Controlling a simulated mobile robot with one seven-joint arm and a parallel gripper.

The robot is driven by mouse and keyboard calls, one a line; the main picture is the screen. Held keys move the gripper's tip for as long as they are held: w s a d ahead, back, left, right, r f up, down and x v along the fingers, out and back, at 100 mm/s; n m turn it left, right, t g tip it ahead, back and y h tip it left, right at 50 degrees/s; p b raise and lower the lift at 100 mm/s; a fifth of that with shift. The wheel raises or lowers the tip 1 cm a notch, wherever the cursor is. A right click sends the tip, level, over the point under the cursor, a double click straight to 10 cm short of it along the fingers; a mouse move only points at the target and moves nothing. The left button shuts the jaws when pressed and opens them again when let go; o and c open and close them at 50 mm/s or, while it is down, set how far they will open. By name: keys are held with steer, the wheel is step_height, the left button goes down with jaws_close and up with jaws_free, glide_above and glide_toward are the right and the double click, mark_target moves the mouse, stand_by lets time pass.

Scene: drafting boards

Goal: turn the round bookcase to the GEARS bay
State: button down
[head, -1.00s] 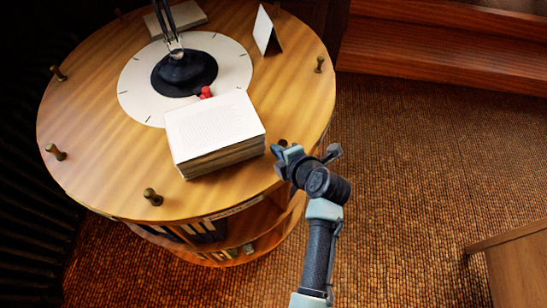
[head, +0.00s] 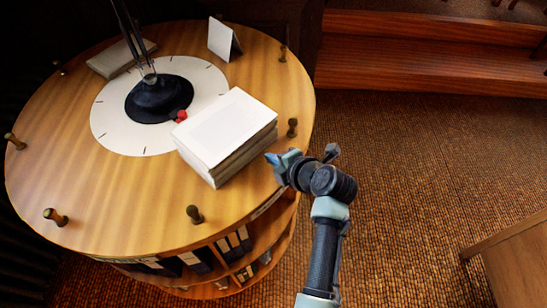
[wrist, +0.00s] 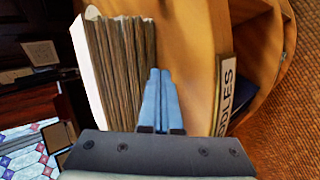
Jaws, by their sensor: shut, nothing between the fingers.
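The round bookcase (head: 110,195) has a wooden top with several upright pegs around its edge and shelves below. My gripper (head: 273,158) is shut and empty over its right edge, close to the thick book. One peg (head: 292,127) stands just beyond it; I cannot tell whether they touch. In the wrist view, the closed fingertips (wrist: 160,73) lie beside the book's page edges. A label (wrist: 226,92) on the bookcase rim there shows "DLES", its start hidden by my gripper. No GEARS label is readable.
The thick book (head: 226,132) lies on the top, by a white dial (head: 112,124) under a black lamp base (head: 158,98). A small red piece (head: 180,116) sits by the base. A folded card (head: 223,40) stands behind. Open carpet (head: 420,150) lies right, a wooden step (head: 400,62) behind.

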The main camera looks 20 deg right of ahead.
steer(key=shift+s+a+r+p, duration=0.4)
steer(key=shift+a+r+p, duration=0.05)
steer(key=shift+r, duration=0.1)
step_height(320, 180, up, 8)
steer(key=p, duration=0.4)
steer(key=shift+a+p, duration=0.1)
steer(key=shift+p, duration=0.2)
